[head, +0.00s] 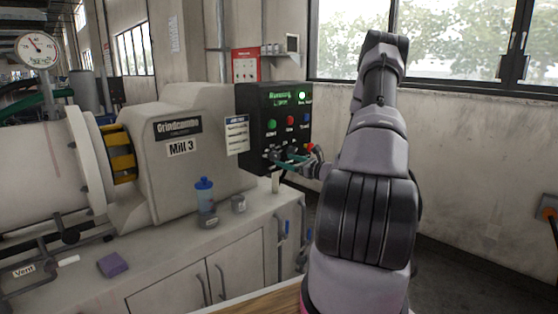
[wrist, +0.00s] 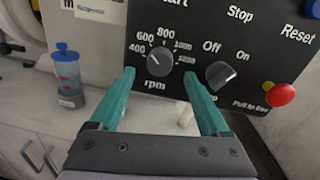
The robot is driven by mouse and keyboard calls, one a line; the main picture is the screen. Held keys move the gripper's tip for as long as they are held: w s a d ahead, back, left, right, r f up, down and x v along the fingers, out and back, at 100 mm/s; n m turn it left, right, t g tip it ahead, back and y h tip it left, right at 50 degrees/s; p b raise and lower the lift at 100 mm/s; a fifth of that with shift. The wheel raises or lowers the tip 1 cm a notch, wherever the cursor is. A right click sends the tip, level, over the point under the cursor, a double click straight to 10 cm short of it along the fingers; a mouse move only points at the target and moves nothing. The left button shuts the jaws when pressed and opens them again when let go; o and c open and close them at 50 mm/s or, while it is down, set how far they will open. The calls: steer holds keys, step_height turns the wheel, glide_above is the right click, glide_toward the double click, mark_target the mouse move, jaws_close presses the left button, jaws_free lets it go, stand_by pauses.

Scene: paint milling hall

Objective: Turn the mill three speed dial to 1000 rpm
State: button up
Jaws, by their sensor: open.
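The rpm speed dial (wrist: 160,62) is a dark round knob on the black control panel (head: 257,105) beside Mill 3. Its printed scale runs from 400 on the left, over 600 and 800, to 1000 and 1200 on the right. Its light mark seems to point up and left, towards 600; it is small and hard to read. My gripper (wrist: 158,76) is open, its teal fingers on either side of the dial; contact cannot be told. In the head view my gripper (head: 284,163) is at the panel's lower part and hides the dial.
An Off/On switch (wrist: 221,75) is just right of the right finger, and a red pull knob (wrist: 280,95) is farther right. The panel display reads Running.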

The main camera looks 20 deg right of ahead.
mark_target(278, 158)
steer(key=shift+x, duration=2.2)
jaws_close()
